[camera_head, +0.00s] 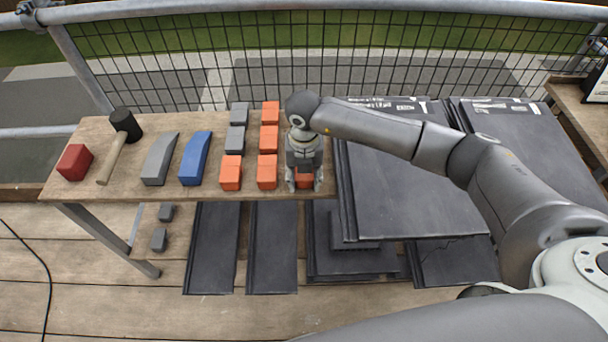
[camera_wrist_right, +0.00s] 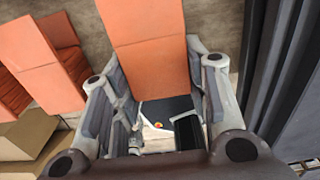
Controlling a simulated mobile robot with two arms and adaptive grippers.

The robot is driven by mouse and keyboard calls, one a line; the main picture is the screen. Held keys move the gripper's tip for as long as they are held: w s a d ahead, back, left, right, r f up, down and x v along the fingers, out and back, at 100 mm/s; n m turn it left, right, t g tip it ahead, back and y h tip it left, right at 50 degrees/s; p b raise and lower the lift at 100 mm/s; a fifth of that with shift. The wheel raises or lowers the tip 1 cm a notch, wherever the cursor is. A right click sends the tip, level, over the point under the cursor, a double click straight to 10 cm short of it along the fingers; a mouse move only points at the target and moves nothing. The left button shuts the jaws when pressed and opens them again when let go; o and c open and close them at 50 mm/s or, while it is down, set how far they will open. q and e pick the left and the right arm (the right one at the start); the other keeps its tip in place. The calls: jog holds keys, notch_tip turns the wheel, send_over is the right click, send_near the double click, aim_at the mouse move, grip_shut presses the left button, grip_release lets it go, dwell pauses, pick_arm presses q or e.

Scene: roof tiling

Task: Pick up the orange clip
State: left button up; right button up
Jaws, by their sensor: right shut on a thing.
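The orange clip (camera_head: 304,182) is at the right front end of the wooden table, mostly hidden by my right gripper (camera_head: 304,184). My right gripper points down over it, with a finger on each side. In the right wrist view the orange clip (camera_wrist_right: 150,66) lies between the two fingers of my right gripper (camera_wrist_right: 158,78), which is shut on it. I cannot tell whether the clip is still touching the table. My left gripper is not in view.
Several other orange clips (camera_head: 267,171) stand left of the gripper, with grey clips (camera_head: 236,139) beside them. A blue wedge (camera_head: 195,158), grey wedge (camera_head: 159,158), mallet (camera_head: 118,145) and red block (camera_head: 74,162) lie further left. Dark tiles (camera_head: 405,190) are stacked at the right.

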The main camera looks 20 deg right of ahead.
aim_at(304, 176)
jog(key=shift+r, duration=0.15)
jog(key=shift+r, duration=0.3)
notch_tip(304, 176, up, 2)
jog(key=shift+r, duration=0.1)
jog(key=s+a+r+b, duration=0.2)
jog(key=s+a+r, duration=0.7)
jog(key=s+r, duration=0.1)
jog(key=shift+s, duration=0.45)
